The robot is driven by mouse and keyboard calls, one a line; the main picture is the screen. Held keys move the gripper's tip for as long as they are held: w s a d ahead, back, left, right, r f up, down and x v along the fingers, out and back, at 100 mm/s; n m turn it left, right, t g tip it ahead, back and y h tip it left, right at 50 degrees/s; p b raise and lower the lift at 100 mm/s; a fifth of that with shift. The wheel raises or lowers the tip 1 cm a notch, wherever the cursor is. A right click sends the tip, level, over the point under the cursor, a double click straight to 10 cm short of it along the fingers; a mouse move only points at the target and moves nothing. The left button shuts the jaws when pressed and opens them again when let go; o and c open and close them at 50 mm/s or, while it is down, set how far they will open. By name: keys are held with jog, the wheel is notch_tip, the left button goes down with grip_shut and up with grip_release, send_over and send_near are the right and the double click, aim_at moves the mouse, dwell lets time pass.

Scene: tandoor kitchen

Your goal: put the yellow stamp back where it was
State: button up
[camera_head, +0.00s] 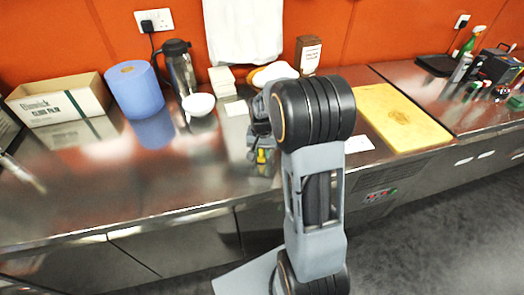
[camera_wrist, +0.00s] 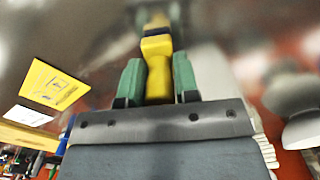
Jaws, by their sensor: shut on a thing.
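The yellow stamp (camera_wrist: 157,62) is held between the two green-tipped fingers of my gripper (camera_wrist: 158,84) in the wrist view. It has a narrow-waisted yellow handle and a dark band near its far end. In the head view the stamp (camera_head: 262,157) shows as a small yellow patch below my gripper (camera_head: 262,145), over the steel counter (camera_head: 215,170). My arm hides part of the gripper and the counter behind it. I cannot tell whether the stamp touches the counter.
A yellow board (camera_head: 400,118) and a white card (camera_head: 358,144) lie right of my arm. A white bowl (camera_head: 199,104), steel jug (camera_head: 179,68), blue roll (camera_head: 134,89) and cardboard box (camera_head: 60,100) stand to the left. A brown-labelled container (camera_head: 308,54) stands behind. The front-left counter is mostly clear.

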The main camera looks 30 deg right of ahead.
jog(key=shift+f, duration=0.2)
jog(key=o, duration=0.8)
jog(key=shift+r, duration=0.1)
jog(key=shift+c, duration=0.2)
notch_tip(320, 180, up, 12)
jog(key=shift+f, duration=0.2)
jog(key=s+a+n+t, duration=0.2)
jog(key=s+a, duration=0.3)
jog(key=s, duration=0.3)
jog(key=s+a+n+t, duration=0.1)
jog(key=s+a+n, duration=0.3)
jog(key=s, duration=0.4)
jog(key=shift+s+a+r+n+t, duration=0.15)
jog(key=shift+a+r+n+t, duration=0.25)
jog(key=shift+n, duration=0.1)
